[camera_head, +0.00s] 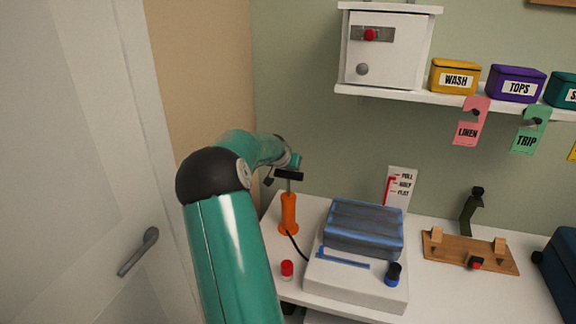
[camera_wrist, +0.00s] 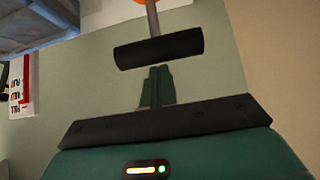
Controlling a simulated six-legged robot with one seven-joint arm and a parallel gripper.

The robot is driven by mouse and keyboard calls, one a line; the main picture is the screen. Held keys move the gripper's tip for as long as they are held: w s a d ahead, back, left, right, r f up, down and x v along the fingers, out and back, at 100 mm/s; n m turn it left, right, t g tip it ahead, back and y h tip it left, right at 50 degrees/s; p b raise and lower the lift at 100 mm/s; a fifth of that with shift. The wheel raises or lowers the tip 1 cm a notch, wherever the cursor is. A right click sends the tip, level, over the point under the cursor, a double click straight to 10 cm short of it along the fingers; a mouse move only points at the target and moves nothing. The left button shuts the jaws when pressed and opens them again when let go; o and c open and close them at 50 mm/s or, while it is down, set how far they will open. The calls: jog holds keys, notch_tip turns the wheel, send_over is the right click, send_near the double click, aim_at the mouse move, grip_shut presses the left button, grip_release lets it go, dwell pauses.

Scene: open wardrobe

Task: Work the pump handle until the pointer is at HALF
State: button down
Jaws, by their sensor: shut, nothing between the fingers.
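The pump (camera_head: 288,213) has an orange body, standing upright at the left of the white tabletop. Its black crossbar handle (camera_head: 289,174) sits above the body, with a length of grey rod showing between; the handle also shows in the wrist view (camera_wrist: 158,48). My gripper (camera_wrist: 157,88) has its fingers shut and empty, pointing at the middle of the handle from above; whether they touch cannot be told. A white card (camera_head: 402,188) reads FULL, HALF and FLAT. A red pointer (camera_head: 388,192) stands at its left edge, its top near HALF or slightly above; the exact reading is unclear.
A dark hose runs from the pump to a white base (camera_head: 350,287) bearing a blue-grey block (camera_head: 364,229). A red knob (camera_head: 287,268) is near the pump. A wooden stand (camera_head: 468,252) is to the right. A shelf (camera_head: 440,97) hangs above; a door (camera_head: 75,180) is left.

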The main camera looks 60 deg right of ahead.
jog(key=shift+f, duration=0.1)
notch_tip(320, 180, down, 8)
jog(key=shift+a+r, duration=0.1)
jog(key=shift+r, duration=0.05)
notch_tip(320, 180, up, 5)
jog(key=shift+r, duration=0.1)
jog(key=v, duration=0.9)
jog(key=shift+a, duration=0.3)
jog(key=shift+r, duration=0.1)
dwell(0.8)
